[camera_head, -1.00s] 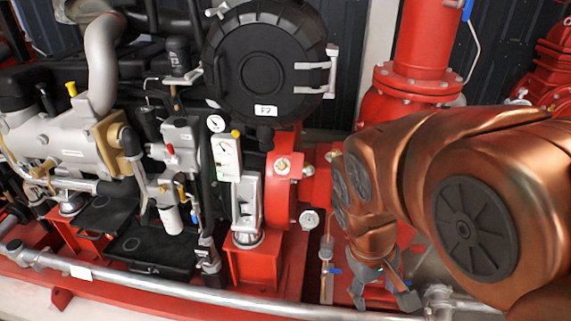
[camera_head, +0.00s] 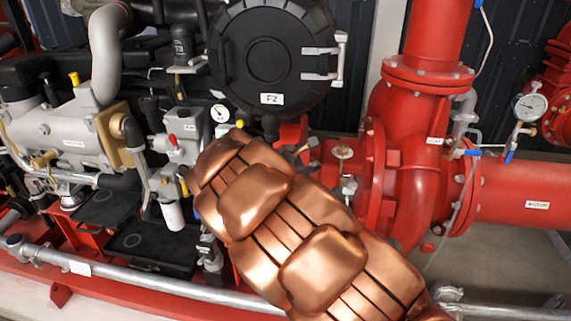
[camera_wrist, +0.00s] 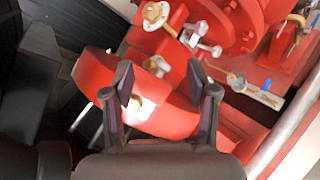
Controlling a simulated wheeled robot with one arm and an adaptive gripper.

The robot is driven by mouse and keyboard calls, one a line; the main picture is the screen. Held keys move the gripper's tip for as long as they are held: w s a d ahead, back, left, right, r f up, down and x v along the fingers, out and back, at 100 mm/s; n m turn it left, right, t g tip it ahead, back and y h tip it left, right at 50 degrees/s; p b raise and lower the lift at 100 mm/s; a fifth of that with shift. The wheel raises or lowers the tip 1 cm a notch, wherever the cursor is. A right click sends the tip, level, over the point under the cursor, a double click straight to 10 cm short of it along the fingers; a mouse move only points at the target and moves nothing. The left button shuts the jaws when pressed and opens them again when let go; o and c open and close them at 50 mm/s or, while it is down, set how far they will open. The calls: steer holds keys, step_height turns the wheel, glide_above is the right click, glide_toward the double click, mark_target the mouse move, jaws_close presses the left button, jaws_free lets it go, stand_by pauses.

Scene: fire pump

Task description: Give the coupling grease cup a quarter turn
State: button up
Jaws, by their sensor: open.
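In the head view my copper arm covers the coupling and this fitting.
Another brass cup (camera_wrist: 155,12) with a flange stands beyond the fingers; a brass cup also shows right of my arm (camera_head: 343,152). A silvery fitting (camera_wrist: 203,40) lies beyond the right finger. A silver pipe (camera_head: 150,283) crosses the front.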

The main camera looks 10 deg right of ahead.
steer(key=w+a+f+n+t+y, duration=0.25)
steer(key=w+a+f+n, duration=0.3)
steer(key=a, duration=0.35)
steer(key=shift+m+h, duration=0.35)
steer(key=shift+w+r+x, duration=0.1)
steer(key=shift+r+x, duration=0.1)
steer(key=shift+x, duration=1.15)
steer(key=shift+w+r+x, duration=0.1)
steer(key=shift+r+x, duration=0.05)
steer(key=shift+x, duration=1.2)
steer(key=shift+r+x, duration=0.2)
steer(key=shift+x, duration=1.15)
steer(key=shift+d, duration=0.1)
jaws_close()
